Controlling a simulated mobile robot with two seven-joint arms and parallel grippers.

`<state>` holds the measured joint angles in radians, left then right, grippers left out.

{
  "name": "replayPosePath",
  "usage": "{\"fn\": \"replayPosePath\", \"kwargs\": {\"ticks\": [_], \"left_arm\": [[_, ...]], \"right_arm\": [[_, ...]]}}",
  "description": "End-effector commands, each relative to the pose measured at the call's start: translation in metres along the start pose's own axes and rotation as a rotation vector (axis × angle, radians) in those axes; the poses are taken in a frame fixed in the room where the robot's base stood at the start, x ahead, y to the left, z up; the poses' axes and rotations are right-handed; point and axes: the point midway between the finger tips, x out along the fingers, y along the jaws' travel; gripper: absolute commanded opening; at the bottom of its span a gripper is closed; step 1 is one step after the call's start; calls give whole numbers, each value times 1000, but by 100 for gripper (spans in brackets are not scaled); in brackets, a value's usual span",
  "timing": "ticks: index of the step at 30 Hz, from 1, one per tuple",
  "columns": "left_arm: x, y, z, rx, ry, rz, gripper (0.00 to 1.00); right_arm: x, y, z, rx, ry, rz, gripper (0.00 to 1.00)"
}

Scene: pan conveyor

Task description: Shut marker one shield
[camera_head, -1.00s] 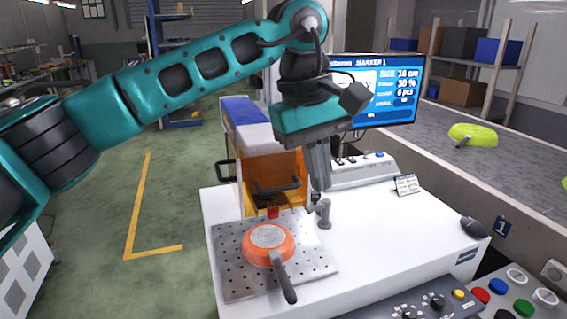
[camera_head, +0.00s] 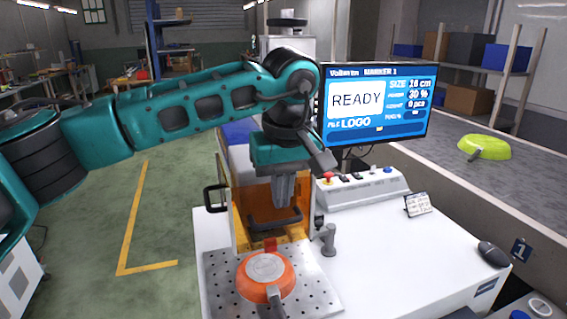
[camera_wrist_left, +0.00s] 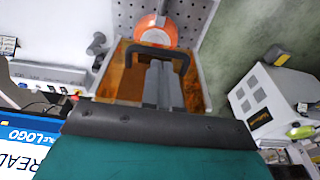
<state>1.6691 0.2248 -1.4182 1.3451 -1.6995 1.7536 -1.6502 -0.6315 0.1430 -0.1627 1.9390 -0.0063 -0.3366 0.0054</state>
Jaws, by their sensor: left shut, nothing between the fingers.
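The marker one shield is an amber see-through cover (camera_head: 240,212) with a dark bar handle (camera_head: 274,222). It stands behind the orange pan (camera_head: 265,267), which lies uncovered on the perforated plate (camera_head: 222,268). My left gripper (camera_head: 284,204) is shut and empty, pointing down in front of the amber panel, close to the handle. In the left wrist view the shut fingers (camera_wrist_left: 163,68) overlap the amber shield (camera_wrist_left: 120,82) and lie just by its handle (camera_wrist_left: 178,49). I cannot tell whether they touch it. My right gripper is not in view.
The marker screen (camera_head: 375,103) reads READY. A control box (camera_head: 365,190), a small grey post (camera_head: 329,240), a card (camera_head: 417,205) and a mouse (camera_head: 492,253) are on the white bench to the right. A green pan (camera_head: 485,147) lies on the conveyor.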

Motion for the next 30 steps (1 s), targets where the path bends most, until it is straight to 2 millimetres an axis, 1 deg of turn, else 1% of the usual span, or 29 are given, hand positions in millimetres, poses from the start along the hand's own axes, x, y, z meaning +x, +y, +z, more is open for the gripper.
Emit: {"fn": "replayPosePath", "kwargs": {"ticks": [1, 3, 6, 9, 20, 23, 26, 28, 30], "left_arm": [[10, 0, 0, 0, -4, -2, 0], [20, 0, 0, 0, -2, -1, 0], [30, 0, 0, 0, -2, -1, 0], [36, 0, 0, 0, -1, 0, 0], [39, 0, 0, 0, 0, 0, 0], [45, 0, 1, 0, -1, 0, 0], [63, 0, 5, 0, -2, -2, 0], [80, -1, 7, 0, -2, -2, 0], [95, -7, 7, -2, -1, -1, 0]], "right_arm": [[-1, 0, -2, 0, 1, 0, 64], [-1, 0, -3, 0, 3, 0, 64], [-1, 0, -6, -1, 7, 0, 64], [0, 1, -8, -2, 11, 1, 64], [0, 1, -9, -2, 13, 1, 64], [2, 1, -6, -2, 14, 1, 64], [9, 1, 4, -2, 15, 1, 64], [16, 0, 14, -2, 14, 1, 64], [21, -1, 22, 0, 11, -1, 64]]}}
